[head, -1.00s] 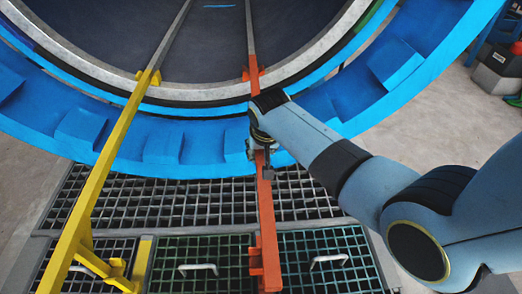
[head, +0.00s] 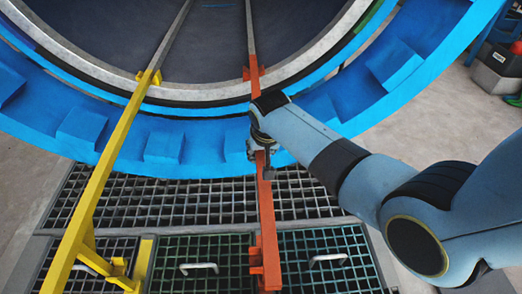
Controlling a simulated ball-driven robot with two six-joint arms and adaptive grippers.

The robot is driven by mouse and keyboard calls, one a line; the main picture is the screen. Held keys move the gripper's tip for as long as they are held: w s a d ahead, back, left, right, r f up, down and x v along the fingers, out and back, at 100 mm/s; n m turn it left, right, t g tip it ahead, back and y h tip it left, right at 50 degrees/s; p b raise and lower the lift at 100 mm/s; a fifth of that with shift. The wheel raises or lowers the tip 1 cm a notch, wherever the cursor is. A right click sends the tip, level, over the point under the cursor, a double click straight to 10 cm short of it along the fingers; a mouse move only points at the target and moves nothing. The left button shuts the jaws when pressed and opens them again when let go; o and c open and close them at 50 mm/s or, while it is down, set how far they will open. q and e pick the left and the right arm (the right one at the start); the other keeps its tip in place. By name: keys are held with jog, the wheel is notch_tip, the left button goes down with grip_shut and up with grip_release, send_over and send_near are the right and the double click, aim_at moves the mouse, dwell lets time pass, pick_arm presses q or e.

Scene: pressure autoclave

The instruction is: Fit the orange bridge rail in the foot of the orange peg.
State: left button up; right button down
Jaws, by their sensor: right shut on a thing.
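The orange bridge rail (head: 267,210) runs from the rim of the blue vessel mouth down over the floor grating. My right gripper (head: 262,155) is shut on the rail about midway along it, in front of the blue ring. Small orange pieces (head: 246,73) flank the rail's far end at the pale rim, in line with a grey rail inside. More orange bracket parts (head: 256,262) show beside its near end. I cannot tell which of these is the peg's foot, nor whether the rail is seated there. My left gripper is not in view.
A yellow rail (head: 104,165) spans from the rim on the left, with a yellow bracket (head: 119,275) near its lower end. Grating panels with white handles (head: 199,267) lie below. The blue ring (head: 205,150) has raised blocks.

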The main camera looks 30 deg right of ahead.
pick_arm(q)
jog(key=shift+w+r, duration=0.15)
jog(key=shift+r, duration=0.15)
pick_arm(e)
jog(key=shift+w+r, duration=0.1)
jog(key=shift+r, duration=0.05)
dwell(0.4)
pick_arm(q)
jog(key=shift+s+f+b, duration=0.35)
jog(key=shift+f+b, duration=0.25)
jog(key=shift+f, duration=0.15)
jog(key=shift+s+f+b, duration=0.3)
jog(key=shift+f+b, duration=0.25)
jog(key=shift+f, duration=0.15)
pick_arm(e)
jog(key=shift+f, duration=2.35)
jog(key=c, duration=1)
grip_release()
jog(key=shift+s, duration=0.2)
jog(key=v, duration=1.2)
jog(key=shift+w, duration=0.1)
